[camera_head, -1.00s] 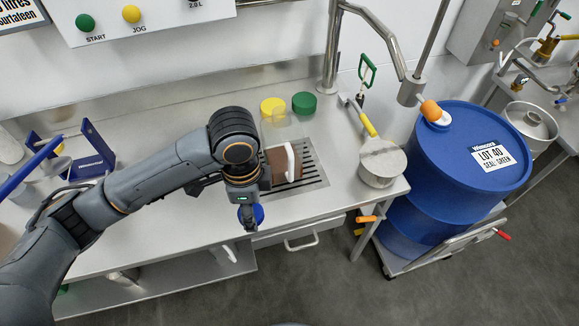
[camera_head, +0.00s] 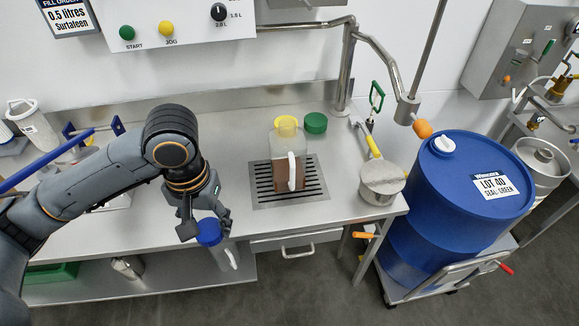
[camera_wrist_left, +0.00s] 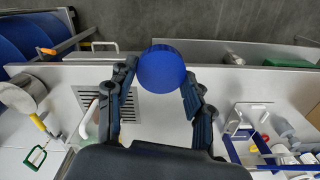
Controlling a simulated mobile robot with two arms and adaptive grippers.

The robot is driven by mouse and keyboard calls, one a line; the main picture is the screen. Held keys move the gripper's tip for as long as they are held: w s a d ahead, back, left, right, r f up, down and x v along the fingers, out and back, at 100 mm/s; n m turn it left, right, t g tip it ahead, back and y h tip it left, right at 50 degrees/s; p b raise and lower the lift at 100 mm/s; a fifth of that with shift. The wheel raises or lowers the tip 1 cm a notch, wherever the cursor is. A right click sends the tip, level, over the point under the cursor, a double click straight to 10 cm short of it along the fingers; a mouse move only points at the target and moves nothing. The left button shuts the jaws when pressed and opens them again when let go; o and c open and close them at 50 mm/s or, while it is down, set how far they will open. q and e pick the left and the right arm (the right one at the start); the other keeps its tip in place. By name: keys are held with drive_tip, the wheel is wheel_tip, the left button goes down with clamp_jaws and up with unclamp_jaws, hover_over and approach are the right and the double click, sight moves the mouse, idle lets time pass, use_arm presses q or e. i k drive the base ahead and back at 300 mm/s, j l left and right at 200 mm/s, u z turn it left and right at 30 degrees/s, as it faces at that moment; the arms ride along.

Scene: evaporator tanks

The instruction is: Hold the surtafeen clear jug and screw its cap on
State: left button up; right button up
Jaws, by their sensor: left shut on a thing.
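The clear jug (camera_head: 278,160) stands upright on the drain grate, with brown liquid in its lower part and a white handle facing me. A yellow cap (camera_head: 287,122) shows at its top; I cannot tell whether it is on the neck or behind it. My left gripper (camera_head: 207,222) is shut on a blue cap (camera_head: 208,233), left of the jug and nearer me, apart from it. In the left wrist view the blue cap (camera_wrist_left: 161,68) sits between the fingertips, and the jug is partly hidden by a finger. My right gripper is not in view.
A green cap (camera_head: 316,122) lies right of the jug at the back. Counter around the grate (camera_head: 262,190) is mostly clear.

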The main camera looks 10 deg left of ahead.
sight(287, 146)
drive_tip(key=i+l+u, duration=0.15)
drive_tip(key=l+u, duration=0.25)
drive_tip(key=i+l+u, duration=0.1)
drive_tip(key=l+u, duration=0.25)
drive_tip(key=l, duration=0.25)
drive_tip(key=l+u, duration=0.4)
drive_tip(key=l, duration=0.15)
